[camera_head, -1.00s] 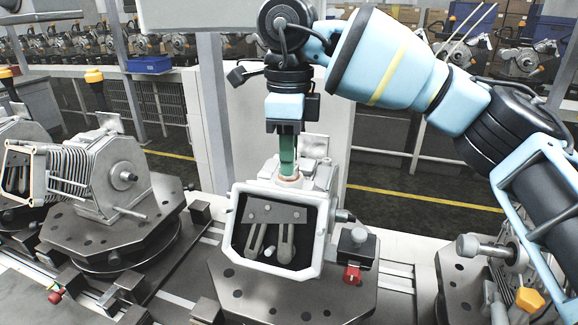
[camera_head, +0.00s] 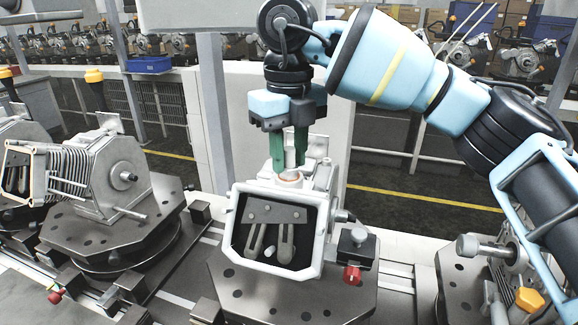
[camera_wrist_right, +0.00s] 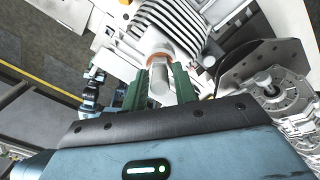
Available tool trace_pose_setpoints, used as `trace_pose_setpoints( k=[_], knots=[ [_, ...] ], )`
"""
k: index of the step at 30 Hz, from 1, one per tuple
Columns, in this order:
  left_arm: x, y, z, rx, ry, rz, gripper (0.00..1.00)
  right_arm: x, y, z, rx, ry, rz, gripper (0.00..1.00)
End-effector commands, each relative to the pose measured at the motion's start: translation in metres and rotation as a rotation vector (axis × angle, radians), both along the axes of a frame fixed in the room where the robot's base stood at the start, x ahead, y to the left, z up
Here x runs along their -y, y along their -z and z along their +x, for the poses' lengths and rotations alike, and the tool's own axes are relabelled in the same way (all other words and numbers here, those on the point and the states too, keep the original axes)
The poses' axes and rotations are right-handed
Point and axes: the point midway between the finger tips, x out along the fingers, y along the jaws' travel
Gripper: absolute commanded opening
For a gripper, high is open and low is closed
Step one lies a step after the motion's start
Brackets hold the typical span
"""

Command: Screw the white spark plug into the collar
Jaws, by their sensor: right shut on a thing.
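My right gripper (camera_head: 288,154) points straight down over the engine housing (camera_head: 236,230), its two green fingers at the collar (camera_head: 290,181). In the right wrist view, the fingers of the right gripper (camera_wrist_right: 157,88) are shut on the white spark plug (camera_wrist_right: 158,84), one on each side. The plug lines up with the copper-coloured collar (camera_wrist_right: 158,59) on the housing, and its lower end is at the collar. How deep it sits is hidden. My left gripper is not in view.
The housing stands on a dark fixture plate (camera_head: 330,300) on the conveyor. A red-based knob (camera_head: 352,274) is at its right. A finned engine on another plate (camera_head: 110,240) stands at left, and more parts (camera_head: 490,248) at right.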

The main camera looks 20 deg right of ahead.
Motion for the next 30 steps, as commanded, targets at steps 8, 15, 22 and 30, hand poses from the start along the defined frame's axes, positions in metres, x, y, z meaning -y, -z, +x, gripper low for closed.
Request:
trace_pose_setpoints(
  k=[8,15,22,30],
  knots=[
    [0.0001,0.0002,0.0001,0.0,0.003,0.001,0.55,-0.0001,0.0009,0.0,-0.002,0.098,-0.001,0.0],
    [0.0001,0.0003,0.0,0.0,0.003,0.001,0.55,0.0,0.0013,0.0,-0.002,0.37,0.0,0.0],
    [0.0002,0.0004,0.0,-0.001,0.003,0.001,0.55,0.0,0.0019,0.0,-0.003,0.629,-0.002,0.0],
    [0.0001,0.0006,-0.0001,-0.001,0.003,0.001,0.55,0.0,0.0026,0.0,-0.003,0.856,-0.003,0.0]
  ],
)
